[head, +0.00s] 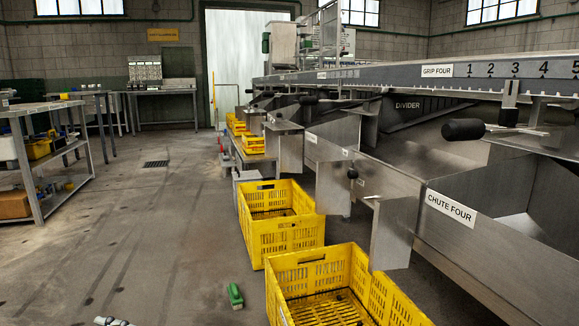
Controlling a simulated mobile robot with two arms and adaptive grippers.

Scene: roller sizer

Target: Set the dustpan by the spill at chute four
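The sign of chute four (451,208) is on the steel side of the sizer at the right. Below it, a yellow crate (360,265) stands on the floor at the front. A small green object with a pale edge (235,295) lies on the floor left of this crate; I cannot tell whether it is a brush or the dustpan. No spill can be made out clearly. A small pale and dark part (112,321) at the bottom edge may be my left gripper; it is cut off. My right gripper is out of view.
A second yellow crate (308,235) stands behind the front one, with several smaller ones farther back. A steel shelf (36,190) stands at the left. A floor drain (156,164) lies in the aisle. The concrete floor (130,225) between is mostly clear.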

